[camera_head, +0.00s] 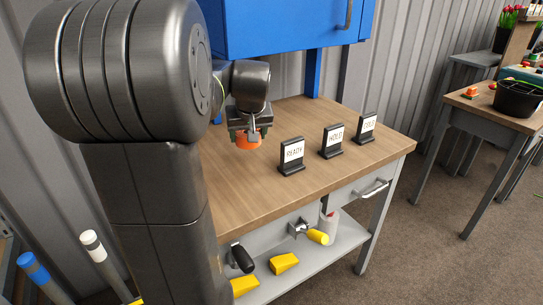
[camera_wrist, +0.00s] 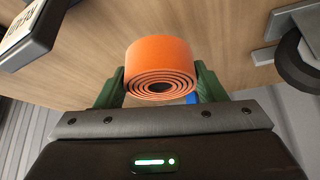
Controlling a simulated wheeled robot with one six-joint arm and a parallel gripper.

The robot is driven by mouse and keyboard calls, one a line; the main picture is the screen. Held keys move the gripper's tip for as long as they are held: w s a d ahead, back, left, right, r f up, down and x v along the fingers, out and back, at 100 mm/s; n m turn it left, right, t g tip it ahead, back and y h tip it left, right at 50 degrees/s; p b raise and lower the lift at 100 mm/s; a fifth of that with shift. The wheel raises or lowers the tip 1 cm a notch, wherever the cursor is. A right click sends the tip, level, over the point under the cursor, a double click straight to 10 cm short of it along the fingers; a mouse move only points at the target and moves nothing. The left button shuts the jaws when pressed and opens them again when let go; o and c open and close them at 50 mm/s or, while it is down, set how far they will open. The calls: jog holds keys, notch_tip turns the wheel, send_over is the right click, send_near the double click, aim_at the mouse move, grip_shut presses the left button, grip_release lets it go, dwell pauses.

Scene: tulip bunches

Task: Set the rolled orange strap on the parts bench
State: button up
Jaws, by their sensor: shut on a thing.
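The rolled orange strap (camera_wrist: 158,62) is a tight orange coil with its spiral end facing the wrist camera. My gripper (camera_wrist: 158,85) is shut on it, with a green finger on each side. In the head view the strap (camera_head: 247,140) shows under my gripper (camera_head: 247,130), over the left rear part of the wooden parts bench (camera_head: 240,185). I cannot tell whether the strap touches the bench top. My arm hides the bench's left end in the head view.
Three black sign stands, reading READY (camera_head: 291,155), HOLD (camera_head: 332,141) and a third (camera_head: 366,128), stand along the bench's right side. A blue cabinet (camera_head: 280,25) hangs behind. Yellow wedges (camera_head: 284,263) lie on the lower shelf. The bench top between strap and signs is clear.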

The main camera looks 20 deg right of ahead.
aim_at(249, 162)
notch_tip(249, 162, down, 7)
jog(key=shift+b, duration=0.8)
jog(key=shift+f, duration=0.15)
jog(key=o, duration=1.1)
jog(key=shift+c, duration=0.2)
jog(key=shift+s+r, duration=0.15)
jog(key=shift+r, duration=0.4)
jog(key=p+v, duration=0.2)
jog(key=v, duration=0.9)
jog(key=shift+p, duration=0.35)
jog(key=shift+s, duration=0.15)
